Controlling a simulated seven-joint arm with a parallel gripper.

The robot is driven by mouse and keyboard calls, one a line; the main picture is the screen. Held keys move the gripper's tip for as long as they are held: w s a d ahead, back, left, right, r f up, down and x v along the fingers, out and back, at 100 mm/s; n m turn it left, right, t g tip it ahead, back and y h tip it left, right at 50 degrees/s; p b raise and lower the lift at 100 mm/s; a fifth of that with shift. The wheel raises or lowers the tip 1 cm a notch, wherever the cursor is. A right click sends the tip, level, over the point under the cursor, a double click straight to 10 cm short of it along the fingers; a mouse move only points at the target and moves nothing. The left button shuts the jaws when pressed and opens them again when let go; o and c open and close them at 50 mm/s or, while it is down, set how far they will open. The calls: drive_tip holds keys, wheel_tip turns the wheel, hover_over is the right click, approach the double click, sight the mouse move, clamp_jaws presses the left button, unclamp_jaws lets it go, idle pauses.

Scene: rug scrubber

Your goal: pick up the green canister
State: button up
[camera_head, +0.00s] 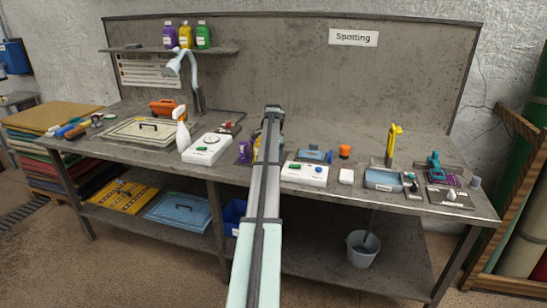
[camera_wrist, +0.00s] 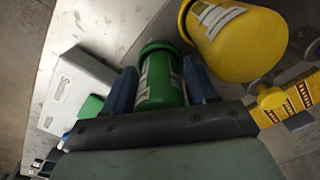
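The green canister (camera_wrist: 160,80) with a pale label lies between the two dark blue fingers of my gripper (camera_wrist: 160,85) in the wrist view. A finger stands close along each side of it; I cannot tell whether both press on it. The lower end of the canister is hidden behind the gripper body. In the head view my gripper (camera_head: 272,112) is above the middle of the bench, and my arm hides the canister there.
A yellow container (camera_wrist: 235,40) is close on the right in the wrist view, and a white box (camera_wrist: 75,90) on the left. The bench (camera_head: 215,172) holds several tools. A shelf (camera_head: 150,50) at the back carries purple, yellow and green bottles (camera_head: 203,36).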

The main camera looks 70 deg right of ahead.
drive_tip(key=c, duration=0.8)
wheel_tip(320, 180, up, 10)
idle(0.4)
